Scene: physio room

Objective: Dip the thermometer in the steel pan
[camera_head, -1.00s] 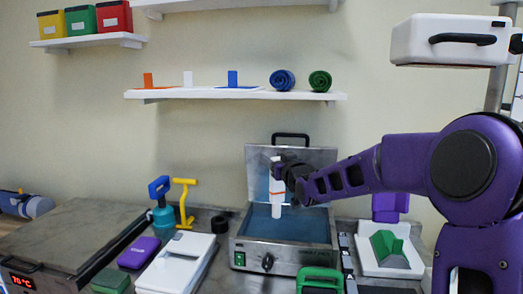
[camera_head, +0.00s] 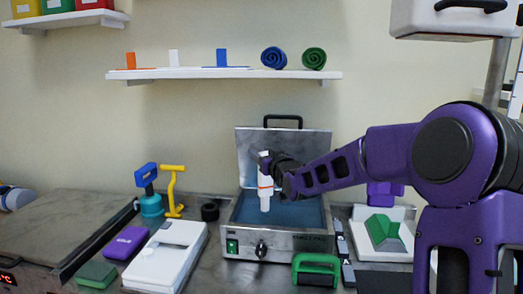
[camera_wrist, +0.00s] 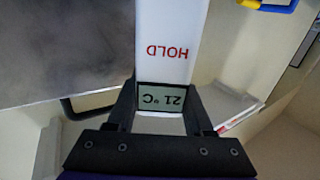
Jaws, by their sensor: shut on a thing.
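The thermometer (camera_head: 265,187) is white with an orange-red band and hangs upright above the steel pan. In the wrist view the thermometer (camera_wrist: 170,45) shows "HOLD" and a display reading 21 °C, upside down. My gripper (camera_head: 268,166) is shut on its upper part; the fingers (camera_wrist: 160,105) clasp it at the display. The steel pan (camera_head: 290,244) is open, its lid raised behind, with blue liquid inside and a knob and green switch in front. The thermometer's lower end is seen in front of the liquid; whether it touches the liquid I cannot tell.
A white device (camera_head: 165,262), a purple box (camera_head: 126,242) and a green box (camera_head: 97,274) lie left of the pan. A green-handled object (camera_head: 316,269) stands in front. A white tray with a green block (camera_head: 385,233) is at right. The raised lid (camera_head: 310,150) is close behind.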

